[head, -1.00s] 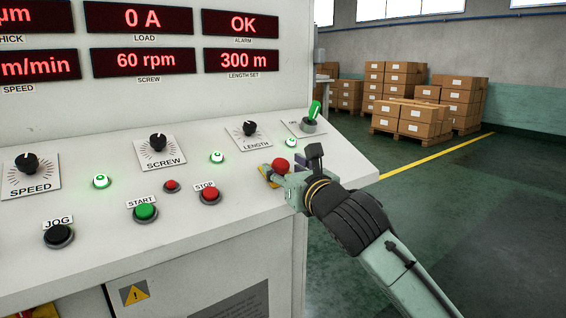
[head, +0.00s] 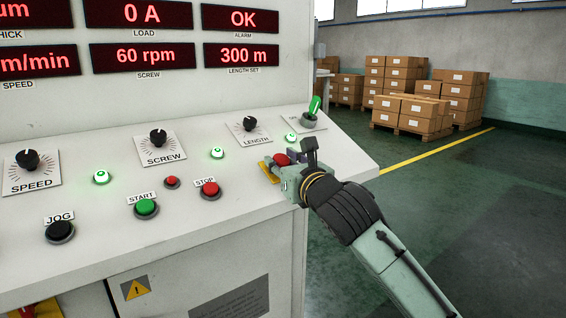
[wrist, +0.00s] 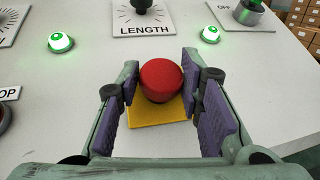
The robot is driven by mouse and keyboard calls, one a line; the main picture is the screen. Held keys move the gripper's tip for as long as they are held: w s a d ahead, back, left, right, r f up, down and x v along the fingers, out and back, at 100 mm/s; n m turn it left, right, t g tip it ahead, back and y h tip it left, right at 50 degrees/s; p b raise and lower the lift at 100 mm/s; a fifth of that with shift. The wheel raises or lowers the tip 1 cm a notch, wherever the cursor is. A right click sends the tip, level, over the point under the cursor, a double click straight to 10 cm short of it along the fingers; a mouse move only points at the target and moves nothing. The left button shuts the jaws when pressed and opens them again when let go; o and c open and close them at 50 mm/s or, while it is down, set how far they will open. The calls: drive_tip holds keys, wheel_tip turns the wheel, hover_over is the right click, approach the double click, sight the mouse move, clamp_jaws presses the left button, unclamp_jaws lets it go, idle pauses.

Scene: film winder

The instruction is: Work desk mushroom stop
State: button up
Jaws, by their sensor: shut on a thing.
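The red mushroom stop (head: 281,159) sits on a yellow square plate (head: 268,173) near the right end of the sloped desk. It also shows in the wrist view (wrist: 160,80), centred between my fingers. My gripper (head: 285,160) reaches in from the lower right. In the wrist view, my gripper's purple pads (wrist: 161,85) are on either side of the red cap, shut on it at the fingertips. The button's stem is hidden beneath the cap.
The LENGTH knob (head: 249,125), a lit green lamp (head: 291,138) and a green-handled switch (head: 315,107) lie behind the stop. The red STOP button (head: 209,188) and green START button (head: 146,207) are to the left. Open floor lies right of the desk.

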clamp_jaws()
drive_tip(key=shift+d, duration=0.1)
drive_tip(key=shift+s+d+r, duration=0.15)
drive_tip(key=shift+r, duration=0.3)
drive_tip(key=shift+s+d+r, duration=0.1)
drive_tip(key=shift+s+r, duration=0.05)
drive_tip(key=shift+r, duration=0.3)
drive_tip(key=o, duration=0.7)
unclamp_jaws()
drive_tip(key=shift+d+r, duration=0.1)
drive_tip(key=shift+c, duration=0.2)
drive_tip(key=shift+o, duration=1)
